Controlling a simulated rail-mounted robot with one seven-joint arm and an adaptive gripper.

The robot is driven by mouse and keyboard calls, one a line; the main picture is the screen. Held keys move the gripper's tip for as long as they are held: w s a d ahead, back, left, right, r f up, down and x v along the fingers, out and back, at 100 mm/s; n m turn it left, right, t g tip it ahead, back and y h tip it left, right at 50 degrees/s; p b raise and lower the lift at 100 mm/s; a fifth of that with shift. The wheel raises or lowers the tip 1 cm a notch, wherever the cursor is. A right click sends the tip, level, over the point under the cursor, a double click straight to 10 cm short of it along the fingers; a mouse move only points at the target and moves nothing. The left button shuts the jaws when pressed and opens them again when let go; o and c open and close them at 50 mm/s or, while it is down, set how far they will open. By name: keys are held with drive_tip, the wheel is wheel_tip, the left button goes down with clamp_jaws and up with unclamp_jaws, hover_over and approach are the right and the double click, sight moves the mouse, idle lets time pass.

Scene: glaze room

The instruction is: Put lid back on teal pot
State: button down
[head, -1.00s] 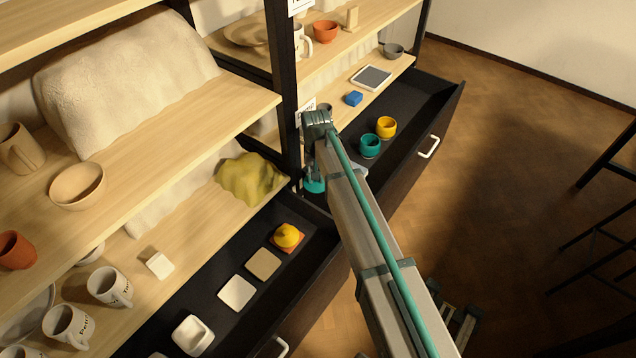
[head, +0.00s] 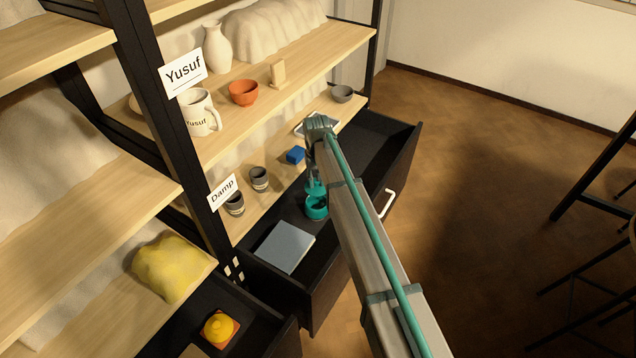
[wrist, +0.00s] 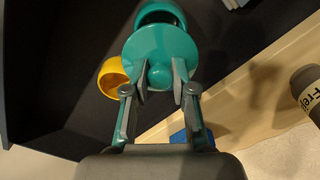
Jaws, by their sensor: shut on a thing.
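My gripper (wrist: 160,76) is shut on the knob of the teal lid (wrist: 160,48), a round disc. The teal pot (wrist: 163,13) shows just beyond the lid in the wrist view, with its dark opening partly uncovered there. In the head view the lid (head: 315,188) hangs from my gripper (head: 313,178), close over the teal pot (head: 317,209) in the open dark drawer. Whether lid and pot touch I cannot tell. A yellow pot (wrist: 110,80) stands beside the teal pot; my arm hides it in the head view.
A grey-blue slab (head: 285,247) lies in the same drawer. A blue block (head: 295,155) and dark cups (head: 259,178) stand on the shelf beside it. A yellow lid (head: 219,327) sits on an orange tile in the nearer drawer. The drawer's far end is clear.

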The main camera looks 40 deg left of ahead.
drive_tip(key=shift+w+f, duration=0.1)
drive_tip(key=shift+s+f+n, duration=0.1)
drive_tip(key=shift+s+n, duration=0.2)
drive_tip(key=shift+f+b, duration=1.6)
drive_tip(key=shift+f, duration=0.45)
drive_tip(key=shift+w+f, duration=0.1)
drive_tip(key=shift+f, duration=0.85)
drive_tip(key=shift+r+p, duration=0.1)
drive_tip(key=shift+p, duration=0.5)
drive_tip(key=shift+f+p, duration=0.25)
drive_tip(key=shift+p, duration=0.15)
idle(0.5)
drive_tip(key=c, duration=0.9)
unclamp_jaws()
drive_tip(key=shift+o, duration=0.3)
